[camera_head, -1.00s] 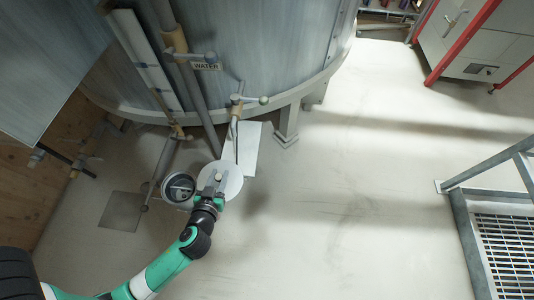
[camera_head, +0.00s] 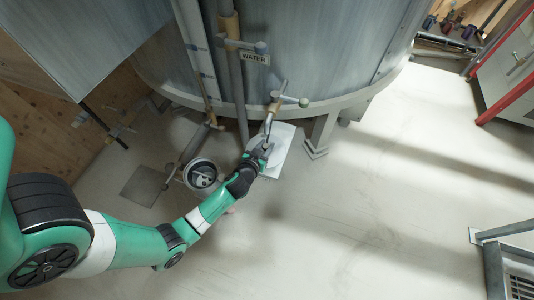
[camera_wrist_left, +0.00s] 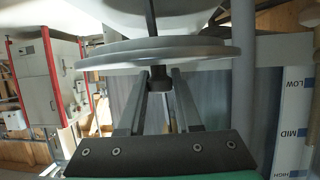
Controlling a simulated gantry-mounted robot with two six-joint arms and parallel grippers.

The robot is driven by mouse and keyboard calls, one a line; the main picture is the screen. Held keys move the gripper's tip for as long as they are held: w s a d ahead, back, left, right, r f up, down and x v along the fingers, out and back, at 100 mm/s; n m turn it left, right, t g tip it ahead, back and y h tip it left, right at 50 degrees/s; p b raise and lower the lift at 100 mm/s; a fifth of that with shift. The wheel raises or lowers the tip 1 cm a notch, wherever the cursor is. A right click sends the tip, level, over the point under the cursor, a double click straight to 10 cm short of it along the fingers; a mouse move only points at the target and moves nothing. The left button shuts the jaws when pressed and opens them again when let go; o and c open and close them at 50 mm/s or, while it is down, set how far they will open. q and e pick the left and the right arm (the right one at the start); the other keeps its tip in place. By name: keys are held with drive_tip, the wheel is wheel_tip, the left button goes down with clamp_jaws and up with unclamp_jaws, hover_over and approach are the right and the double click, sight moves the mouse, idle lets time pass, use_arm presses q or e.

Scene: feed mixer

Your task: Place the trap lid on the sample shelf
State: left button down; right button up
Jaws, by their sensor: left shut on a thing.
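The trap lid is a pale round disc with a small knob. In the left wrist view the lid (camera_wrist_left: 160,54) spans the top, its knob between my fingers. My left gripper (camera_wrist_left: 158,78) is shut on that knob. In the head view the left gripper (camera_head: 264,147) is over the white sample shelf (camera_head: 273,172), beneath the tank's edge. The lid (camera_head: 284,132) shows there partly behind the gripper, overlapping the shelf. I cannot tell whether it touches the shelf. The open round trap (camera_head: 203,174) with a dark inside stands left of the gripper. My right gripper is not in view.
The large grey tank (camera_head: 310,60) rises just behind the shelf. A sampling valve with a handle (camera_head: 278,102) hangs close to the gripper. A vertical pipe (camera_head: 237,90) and a tank leg (camera_head: 321,135) flank the shelf.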

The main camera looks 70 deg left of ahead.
use_arm(q)
drive_tip(key=shift+w+a+f, duration=0.35)
drive_tip(key=shift+a+f, duration=0.05)
drive_tip(key=shift+f, duration=0.2)
drive_tip(key=shift+w+a+f+b, duration=0.1)
drive_tip(key=shift+f+b, duration=1.55)
drive_tip(key=shift+f, duration=0.2)
drive_tip(key=c, duration=0.6)
unclamp_jaws()
drive_tip(key=shift+r, duration=0.1)
drive_tip(key=shift+r+p, duration=0.3)
drive_tip(key=shift+p, duration=0.15)
drive_tip(key=p+v, duration=0.2)
drive_tip(key=v, duration=1)
drive_tip(key=shift+f, duration=0.1)
